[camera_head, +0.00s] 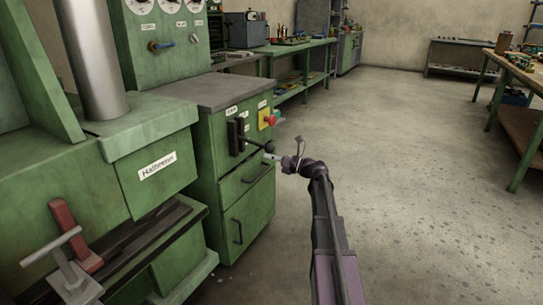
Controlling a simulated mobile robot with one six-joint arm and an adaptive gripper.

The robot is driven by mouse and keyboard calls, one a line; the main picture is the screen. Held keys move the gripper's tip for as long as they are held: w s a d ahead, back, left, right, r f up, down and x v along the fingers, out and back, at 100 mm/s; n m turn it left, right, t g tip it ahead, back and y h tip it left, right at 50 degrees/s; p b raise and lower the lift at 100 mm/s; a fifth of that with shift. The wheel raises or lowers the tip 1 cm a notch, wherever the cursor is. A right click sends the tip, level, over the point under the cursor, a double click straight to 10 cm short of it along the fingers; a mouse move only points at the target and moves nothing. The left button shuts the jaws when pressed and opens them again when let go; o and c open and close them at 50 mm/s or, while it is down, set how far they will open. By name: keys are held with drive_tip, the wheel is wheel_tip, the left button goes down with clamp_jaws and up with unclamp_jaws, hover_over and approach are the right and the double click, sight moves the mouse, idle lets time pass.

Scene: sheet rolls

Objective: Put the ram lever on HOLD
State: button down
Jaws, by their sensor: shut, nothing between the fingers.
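The lever (254,142) is dark, with a round black knob at its end. It sticks out to the right from a black slotted plate (236,136) on the front of the green cabinet. Small white labels sit around the plate, too small to read, so I cannot tell which position the lever is in. My gripper (270,157) is shut and empty, just below the knob and close to it. I cannot tell whether it touches the knob.
A red button on a yellow plate (267,119) is just above the lever. Drawers with handles (237,232) are below it. Green workbenches (290,48) line the back and right. The floor (400,170) is clear.

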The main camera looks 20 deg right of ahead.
drive_tip(key=shift+d+r, duration=0.1)
drive_tip(key=shift+r, duration=0.35)
drive_tip(key=shift+f, duration=0.2)
drive_tip(key=s+d+f+b, duration=0.3)
drive_tip(key=s+d+f, duration=0.1)
drive_tip(key=s, duration=0.3)
drive_tip(key=shift+d+b, duration=0.3)
drive_tip(key=shift+b, duration=0.1)
idle(0.5)
drive_tip(key=shift+s, duration=0.1)
idle(0.3)
